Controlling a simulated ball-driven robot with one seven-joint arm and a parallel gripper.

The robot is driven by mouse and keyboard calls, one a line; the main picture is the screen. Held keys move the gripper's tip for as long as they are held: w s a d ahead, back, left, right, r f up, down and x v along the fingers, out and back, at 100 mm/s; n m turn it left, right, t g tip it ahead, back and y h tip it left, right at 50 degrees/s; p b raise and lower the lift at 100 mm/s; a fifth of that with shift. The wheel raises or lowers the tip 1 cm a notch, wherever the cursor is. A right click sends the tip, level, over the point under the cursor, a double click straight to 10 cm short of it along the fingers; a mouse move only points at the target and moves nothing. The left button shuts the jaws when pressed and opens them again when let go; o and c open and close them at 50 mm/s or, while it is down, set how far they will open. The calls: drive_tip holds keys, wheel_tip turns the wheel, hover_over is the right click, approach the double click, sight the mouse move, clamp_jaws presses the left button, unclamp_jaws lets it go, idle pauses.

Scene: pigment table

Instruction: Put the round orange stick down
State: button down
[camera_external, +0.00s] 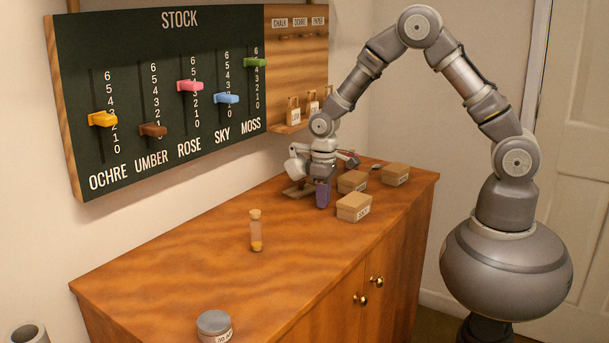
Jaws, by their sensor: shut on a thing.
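My gripper (323,172) is low over the far part of the wooden cabinet top (180,270). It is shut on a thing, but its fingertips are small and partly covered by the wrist. I cannot make out the round orange stick by itself; what shows of the grip is too small to tell its tilt or whether it touches the top. A purple upright piece (322,194) shows right beneath the gripper. A brown wooden piece (296,191) lies just left of it.
A corked vial with yellow contents (256,232) stands mid-top, and a grey-lidded jar (214,326) near the front. The stock board (150,60) hangs behind. The left part of the top is clear.

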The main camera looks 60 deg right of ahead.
drive_tip(key=shift+r, duration=0.1)
drive_tip(key=c, duration=1.5)
unclamp_jaws()
drive_tip(key=shift+f, duration=0.2)
drive_tip(key=o, duration=0.4)
drive_tip(key=shift+r, duration=0.2)
wheel_tip(320, 180, up, 11)
drive_tip(key=p, duration=0.4)
drive_tip(key=shift+o, duration=0.6)
drive_tip(key=shift+r, duration=0.5)
